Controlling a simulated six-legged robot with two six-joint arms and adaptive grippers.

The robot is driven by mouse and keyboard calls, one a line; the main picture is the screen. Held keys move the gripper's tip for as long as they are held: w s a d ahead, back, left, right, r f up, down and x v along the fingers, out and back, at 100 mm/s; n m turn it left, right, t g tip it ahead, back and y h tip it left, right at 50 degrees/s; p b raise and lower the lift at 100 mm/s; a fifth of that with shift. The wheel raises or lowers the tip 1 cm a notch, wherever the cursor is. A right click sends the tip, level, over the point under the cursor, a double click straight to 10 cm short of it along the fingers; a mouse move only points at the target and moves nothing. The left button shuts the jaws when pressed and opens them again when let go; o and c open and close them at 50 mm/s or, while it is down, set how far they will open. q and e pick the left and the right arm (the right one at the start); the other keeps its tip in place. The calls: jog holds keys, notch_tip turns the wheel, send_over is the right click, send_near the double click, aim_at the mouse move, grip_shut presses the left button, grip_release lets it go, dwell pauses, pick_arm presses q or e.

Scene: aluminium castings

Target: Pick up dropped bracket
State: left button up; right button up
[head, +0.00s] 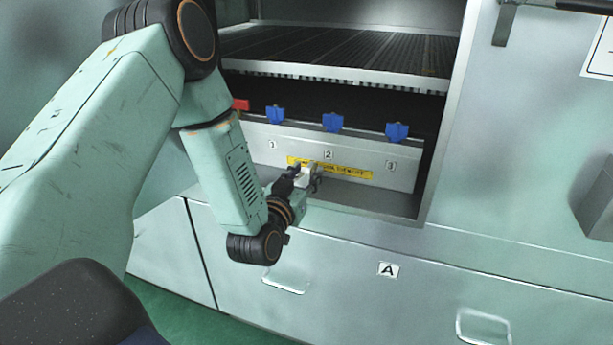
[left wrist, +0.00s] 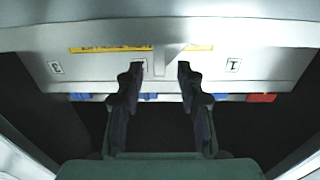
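My left gripper (head: 308,178) reaches into the cabinet opening, in front of a pale panel (head: 374,162) with numbers 1 to 3 and a yellow strip. In the left wrist view its two dark fingers (left wrist: 161,68) are apart. A light grey upright piece (left wrist: 168,60) shows between the fingertips, closer to the right finger. It may be the bracket, but I cannot tell it surely from a part of the panel. In the head view the fingers partly hide this area. My right gripper is not in view.
Blue clips (head: 332,122) and a red piece (head: 240,104) sit along the panel's top edge. A ribbed shelf (head: 340,50) lies above. The opening's right wall (head: 447,120) is close. Below are a drawer front marked A (head: 350,272) and handles (head: 287,283).

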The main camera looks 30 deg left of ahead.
pick_arm(q)
jog(key=shift+r+b+x, duration=0.1)
jog(key=shift+b+x, duration=0.05)
jog(key=shift+x, duration=0.8)
jog(key=shift+r+b+x, duration=0.15)
jog(key=shift+x, duration=0.85)
jog(key=shift+c, duration=0.3)
grip_shut()
